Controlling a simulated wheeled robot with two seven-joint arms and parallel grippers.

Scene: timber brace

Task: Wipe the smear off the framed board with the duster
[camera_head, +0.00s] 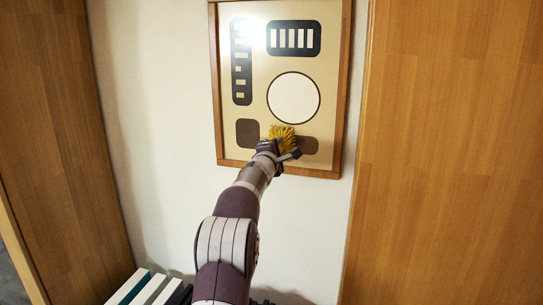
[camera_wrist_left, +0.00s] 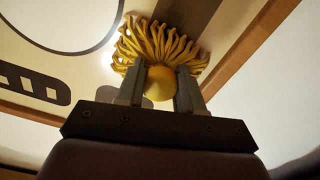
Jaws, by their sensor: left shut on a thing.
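The framed board (camera_head: 258,115) hangs on the white wall, with a beige face and a wooden frame. The yellow duster (camera_head: 283,134) has fluffy strands that lie at the lower middle of the board, touching it or very close. My left gripper (camera_head: 279,153) is shut on the duster. In the left wrist view the fingers (camera_wrist_left: 160,84) clasp its round yellow base, and the strands (camera_wrist_left: 160,45) fan out against the board. A brown patch (camera_head: 308,146) lies just right of the duster; I cannot tell whether it is the smear or print. My right gripper is not in view.
The board carries a white disc (camera_head: 293,98), a dark slotted panel (camera_head: 293,38), a dark column (camera_head: 241,62) and a dark brown square (camera_head: 247,132). Wooden panels (camera_head: 455,150) flank the wall. Striped slats (camera_head: 150,288) stand low at the left.

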